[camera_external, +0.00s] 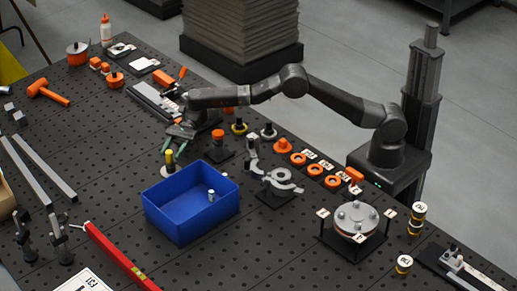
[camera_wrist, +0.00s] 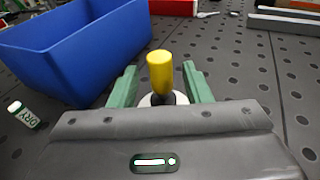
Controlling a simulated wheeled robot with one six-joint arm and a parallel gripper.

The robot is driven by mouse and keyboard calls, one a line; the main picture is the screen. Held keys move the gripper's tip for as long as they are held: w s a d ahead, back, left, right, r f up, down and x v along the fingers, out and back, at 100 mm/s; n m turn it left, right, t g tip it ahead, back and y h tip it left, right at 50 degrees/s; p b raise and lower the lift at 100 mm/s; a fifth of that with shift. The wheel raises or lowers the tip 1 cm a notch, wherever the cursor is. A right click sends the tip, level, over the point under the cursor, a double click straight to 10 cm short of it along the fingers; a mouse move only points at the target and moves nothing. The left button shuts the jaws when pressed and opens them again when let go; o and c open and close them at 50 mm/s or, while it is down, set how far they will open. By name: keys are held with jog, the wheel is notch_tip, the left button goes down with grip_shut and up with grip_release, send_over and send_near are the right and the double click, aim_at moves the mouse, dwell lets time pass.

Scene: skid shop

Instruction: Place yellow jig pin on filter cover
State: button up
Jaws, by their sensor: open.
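The yellow jig pin (camera_external: 169,157) stands upright on a pale round base beside the blue bin. In the wrist view the yellow pin (camera_wrist: 160,70) rises between my green fingers, with its dark lower part and white base partly hidden by my gripper body. My gripper (camera_external: 178,143) is open, a finger on each side of the pin, with gaps visible; it also shows in the wrist view (camera_wrist: 161,88). A round silver cover with several bolts, apparently the filter cover (camera_external: 356,214), sits on a dark frame at the lower right.
The blue bin (camera_external: 160,212) stands just in front of the pin; it also fills the upper left of the wrist view (camera_wrist: 50,60). A grey clamp fixture (camera_external: 279,185) and orange rings (camera_external: 298,159) lie between pin and cover. A red level (camera_external: 119,256) lies front left.

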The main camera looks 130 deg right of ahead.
jog(key=v, duration=0.8)
jog(key=r+b+v, duration=0.1)
jog(key=v, duration=0.3)
